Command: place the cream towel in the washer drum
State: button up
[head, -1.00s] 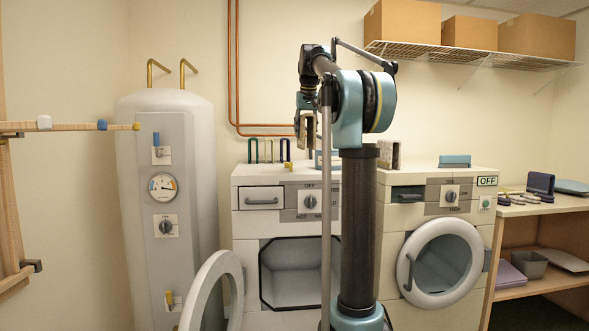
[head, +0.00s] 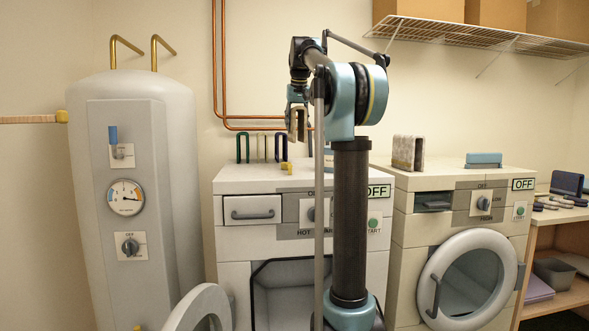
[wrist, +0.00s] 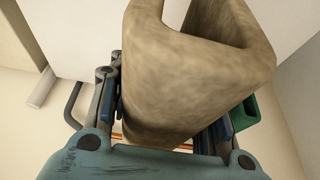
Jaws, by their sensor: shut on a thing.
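My gripper (head: 298,122) hangs above the left machine, fingers pointing down. It is shut on the cream towel (wrist: 195,80), a folded, mottled tan loop that fills the middle of the wrist view between the two fingers. The towel also shows small in the head view (head: 293,124). The washer (head: 235,238) is the left white machine. Its round door (head: 205,304) stands open to the left, and the drum opening (head: 283,292) shows below and left of my arm. My arm hides the opening's right part, and the picture edge cuts off its bottom.
A second machine (head: 408,255) stands at right with its round door (head: 435,279) shut. A mottled grey folded cloth (head: 408,153) and a blue item (head: 484,158) sit on it. Green, cream and blue loops (head: 262,149) stand on the washer. A grey tank (head: 145,200) stands left.

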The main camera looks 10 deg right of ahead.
jog(key=shift+w+f, duration=0.2)
jog(key=shift+f, duration=2.3)
jog(key=shift+w+f, duration=0.2)
jog(key=shift+f, duration=2.3)
jog(key=o, duration=1.2)
jog(key=shift+c, duration=0.2)
